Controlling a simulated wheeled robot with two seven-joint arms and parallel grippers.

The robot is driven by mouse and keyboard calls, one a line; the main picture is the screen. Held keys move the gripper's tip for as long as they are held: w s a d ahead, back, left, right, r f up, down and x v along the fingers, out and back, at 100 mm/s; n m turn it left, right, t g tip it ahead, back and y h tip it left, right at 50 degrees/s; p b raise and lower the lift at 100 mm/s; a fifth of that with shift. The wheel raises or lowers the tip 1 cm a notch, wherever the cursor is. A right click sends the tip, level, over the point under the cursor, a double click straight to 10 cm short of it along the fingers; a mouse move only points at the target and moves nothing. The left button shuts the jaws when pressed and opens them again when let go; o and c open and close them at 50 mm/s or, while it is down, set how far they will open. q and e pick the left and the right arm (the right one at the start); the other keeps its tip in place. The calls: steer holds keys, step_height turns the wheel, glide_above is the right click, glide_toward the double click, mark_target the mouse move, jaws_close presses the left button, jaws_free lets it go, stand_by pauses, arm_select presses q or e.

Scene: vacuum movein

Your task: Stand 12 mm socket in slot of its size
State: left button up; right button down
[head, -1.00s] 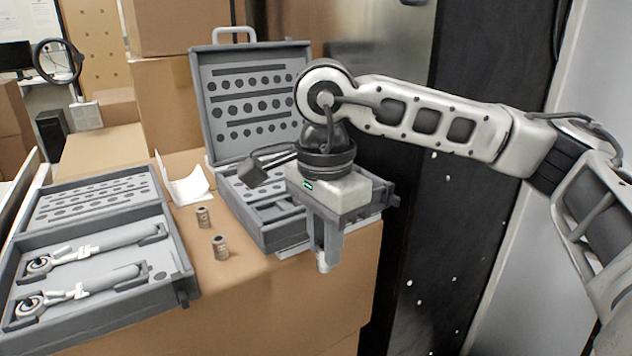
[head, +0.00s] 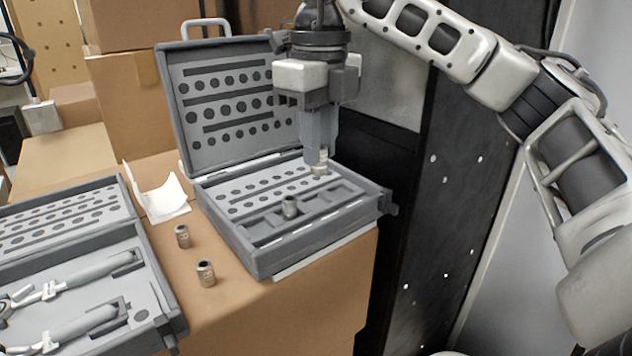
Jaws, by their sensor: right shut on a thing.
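My right gripper (head: 320,158) is shut on a small metallic socket (head: 320,169), upright between its fingertips. It is over the right rear part of the open grey socket case (head: 262,262), by the rows of round slots in its base. I cannot tell whether the held socket touches a slot. Another socket (head: 290,206) stands in the case's front part, left of and nearer than the gripper. Two more sockets, one farther back (head: 183,237) and one nearer (head: 206,273), stand on the cardboard top left of the case. Size marks are unreadable. My left gripper is not in view.
The case's raised lid (head: 228,150) stands behind its base, close to my right gripper. A second open grey case (head: 150,290) with two ratchet-like tools lies at the left. A folded white paper (head: 165,200) stands between the cases. A dark panel (head: 450,190) is on the right.

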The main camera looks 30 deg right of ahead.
steer(key=w+d+f, duration=0.2)
steer(key=w+f, duration=0.1)
steer(key=w+d+f, duration=0.1)
steer(key=w+f, duration=0.1)
steer(key=shift+f, duration=0.1)
steer(key=shift+w+d+f, duration=0.15)
steer(key=shift+w+f, duration=0.1)
steer(key=shift+f, duration=0.2)
steer(key=f, duration=0.3)
steer(key=shift+w+d+f, duration=0.2)
steer(key=shift+w, duration=0.05)
steer(key=shift+f, duration=0.2)
steer(key=shift+f, duration=0.15)
steer(key=c, duration=1.3)
jaws_free()
